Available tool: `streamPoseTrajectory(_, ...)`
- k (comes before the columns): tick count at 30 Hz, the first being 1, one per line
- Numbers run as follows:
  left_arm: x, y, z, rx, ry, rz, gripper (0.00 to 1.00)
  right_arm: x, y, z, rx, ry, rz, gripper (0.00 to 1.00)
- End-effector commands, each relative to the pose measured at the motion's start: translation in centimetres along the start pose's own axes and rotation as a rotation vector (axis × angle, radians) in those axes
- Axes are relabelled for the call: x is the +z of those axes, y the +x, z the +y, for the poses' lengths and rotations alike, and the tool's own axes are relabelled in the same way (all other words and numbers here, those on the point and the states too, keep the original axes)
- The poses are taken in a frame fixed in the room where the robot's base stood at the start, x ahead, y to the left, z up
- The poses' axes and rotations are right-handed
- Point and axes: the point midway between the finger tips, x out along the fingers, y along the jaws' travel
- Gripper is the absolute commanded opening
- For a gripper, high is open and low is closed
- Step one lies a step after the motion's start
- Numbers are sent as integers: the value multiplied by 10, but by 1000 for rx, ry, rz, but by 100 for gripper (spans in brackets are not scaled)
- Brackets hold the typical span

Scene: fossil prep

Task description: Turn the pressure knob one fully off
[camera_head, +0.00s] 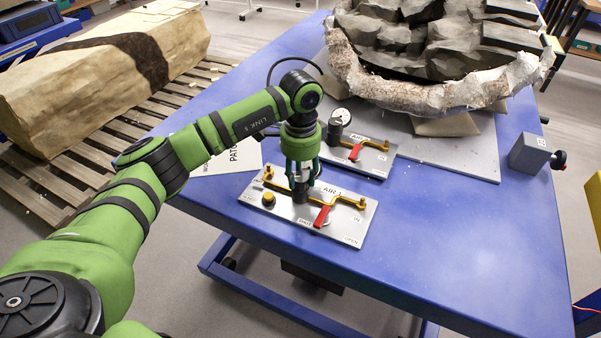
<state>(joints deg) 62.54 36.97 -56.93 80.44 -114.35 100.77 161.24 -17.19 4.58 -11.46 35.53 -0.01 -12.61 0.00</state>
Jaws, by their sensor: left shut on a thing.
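The near metal air panel (338,228), labelled AIR 1, lies on the blue table. It carries a brass pipe, a red lever (322,216) and a small brass knob (268,199). A dark regulator (300,196), with the pressure knob on top, stands in its middle. My left gripper (302,184) points straight down over this regulator and is shut on the knob, whose top the fingers hide. The knob's turn angle cannot be read. My right gripper is out of view.
A second air panel (372,161) with a gauge (342,116) and red lever lies just behind. A large plaster-jacketed fossil (400,84) fills the table's back. A grey box (528,154) sits at right. The blue table (470,240) is clear at front right.

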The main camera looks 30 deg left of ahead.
Motion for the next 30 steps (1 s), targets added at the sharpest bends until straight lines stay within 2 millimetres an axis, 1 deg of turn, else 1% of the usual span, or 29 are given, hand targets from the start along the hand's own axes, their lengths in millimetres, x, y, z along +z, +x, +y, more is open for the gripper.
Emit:
streamPoseTrajectory(3, 0, 2, 2, 4, 0, -1, 6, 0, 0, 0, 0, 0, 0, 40)
streamPoseTrajectory(4, 0, 2, 2, 4, 0, -2, 43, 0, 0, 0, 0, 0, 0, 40)
streamPoseTrajectory(5, 0, 2, 2, 4, 1, -2, 55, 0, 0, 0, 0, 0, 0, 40)
streamPoseTrajectory(6, 0, 2, 1, 4, 1, -1, 63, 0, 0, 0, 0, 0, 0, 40)
streamPoseTrajectory(15, 0, 0, 0, 1, 0, 0, 63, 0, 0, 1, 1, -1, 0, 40)
streamPoseTrajectory(19, 0, -8, 0, -1, 1, 1, 63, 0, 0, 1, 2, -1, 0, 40)
streamPoseTrajectory(23, -1, -30, -1, -3, 0, 3, 63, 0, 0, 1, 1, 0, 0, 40)
streamPoseTrajectory(30, -1, -82, 0, -2, 1, 3, 63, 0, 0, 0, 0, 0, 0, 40)
